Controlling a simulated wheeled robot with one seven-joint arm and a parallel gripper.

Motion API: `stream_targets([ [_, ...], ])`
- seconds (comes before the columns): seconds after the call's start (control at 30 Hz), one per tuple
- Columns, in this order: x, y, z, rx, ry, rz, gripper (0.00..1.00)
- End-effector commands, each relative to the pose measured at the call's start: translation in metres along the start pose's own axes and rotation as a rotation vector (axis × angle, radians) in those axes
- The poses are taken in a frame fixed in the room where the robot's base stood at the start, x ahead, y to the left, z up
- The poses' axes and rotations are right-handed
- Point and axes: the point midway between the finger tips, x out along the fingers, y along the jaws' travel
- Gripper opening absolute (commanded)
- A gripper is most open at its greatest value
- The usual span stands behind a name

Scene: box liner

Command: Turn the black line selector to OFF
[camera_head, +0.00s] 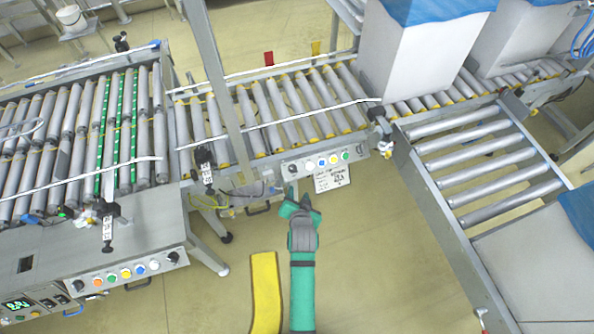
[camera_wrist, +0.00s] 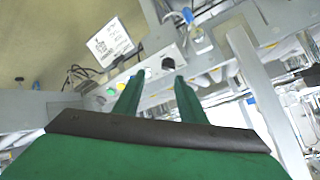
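A black selector knob (camera_head: 293,168) sits at the left end of a grey button panel (camera_head: 342,153) on the conveyor's front edge. White, blue, yellow and green buttons are to its right. In the wrist view the black knob (camera_wrist: 168,63) appears just beyond and between my fingertips, nearer the right-hand finger. Its pointer and labels are too small to read. My green gripper (camera_head: 300,197) is in front of the panel, below the knob in the head view. In the wrist view its two fingers (camera_wrist: 158,76) are apart with nothing held between them.
A white printed sign (camera_head: 332,177) hangs below the panel. Another panel (camera_head: 127,272) with a black knob and coloured buttons is at lower left. A grey cable device (camera_head: 250,193) is left of my gripper. A roller conveyor (camera_head: 485,165) extends at right. Open floor lies below.

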Motion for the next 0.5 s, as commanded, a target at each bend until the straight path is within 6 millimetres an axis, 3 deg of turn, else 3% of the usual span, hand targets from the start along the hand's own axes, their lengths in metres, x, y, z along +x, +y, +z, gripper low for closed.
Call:
stream_targets([
  [0.2,0.029,-0.021,-0.027,0.063,-0.047,-0.003,0.38],
  [0.5,0.052,-0.025,-0.030,0.076,-0.062,-0.002,0.38],
])
